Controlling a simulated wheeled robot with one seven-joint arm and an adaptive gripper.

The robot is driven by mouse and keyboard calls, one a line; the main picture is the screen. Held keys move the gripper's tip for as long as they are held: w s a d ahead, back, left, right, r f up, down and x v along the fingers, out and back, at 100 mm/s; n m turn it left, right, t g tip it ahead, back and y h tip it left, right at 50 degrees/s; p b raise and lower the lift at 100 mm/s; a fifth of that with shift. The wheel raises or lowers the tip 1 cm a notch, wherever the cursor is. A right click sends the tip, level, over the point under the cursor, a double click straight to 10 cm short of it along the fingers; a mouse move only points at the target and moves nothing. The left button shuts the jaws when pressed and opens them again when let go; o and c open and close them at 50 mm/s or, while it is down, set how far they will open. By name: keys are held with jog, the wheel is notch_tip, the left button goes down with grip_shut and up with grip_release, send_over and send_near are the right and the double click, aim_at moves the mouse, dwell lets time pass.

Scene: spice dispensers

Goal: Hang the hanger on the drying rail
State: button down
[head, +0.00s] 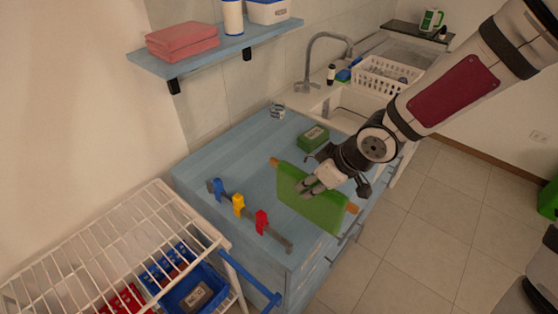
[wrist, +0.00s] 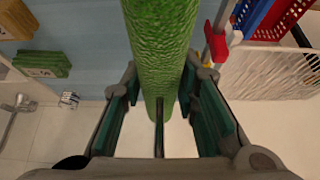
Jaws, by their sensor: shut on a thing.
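A hanger with wooden ends (head: 351,208) carries a green cloth (head: 308,198). It is above or near the blue counter; the exact gap cannot be told. My gripper (head: 310,185) is shut on it near its upper middle. In the wrist view, the green cloth (wrist: 160,50) runs away between my fingers, and a thin dark hook (wrist: 159,130) shows between them. A grey rail (head: 276,236) with blue, yellow and red pegs is to the left of the hanger, apart from it. Parts of the hanger are hidden by my gripper and the cloth.
The blue counter (head: 235,160) carries a green box (head: 313,137). A white wire rack (head: 100,245) with a blue bin (head: 195,292) stands at lower left. A sink tap (head: 318,50) and white basket (head: 385,75) are behind. A wall shelf (head: 215,50) is above left.

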aim_at(282, 159)
jog(key=w+a+f, duration=0.4)
jog(key=w+a, duration=0.3)
jog(key=w, duration=0.4)
jog(key=shift+w+f, duration=0.3)
jog(key=shift+f, duration=0.2)
jog(key=c, duration=1.2)
grip_release()
jog(key=shift+c, duration=0.2)
jog(key=p+v, duration=0.1)
jog(key=v, duration=1.1)
jog(key=shift+s, duration=0.1)
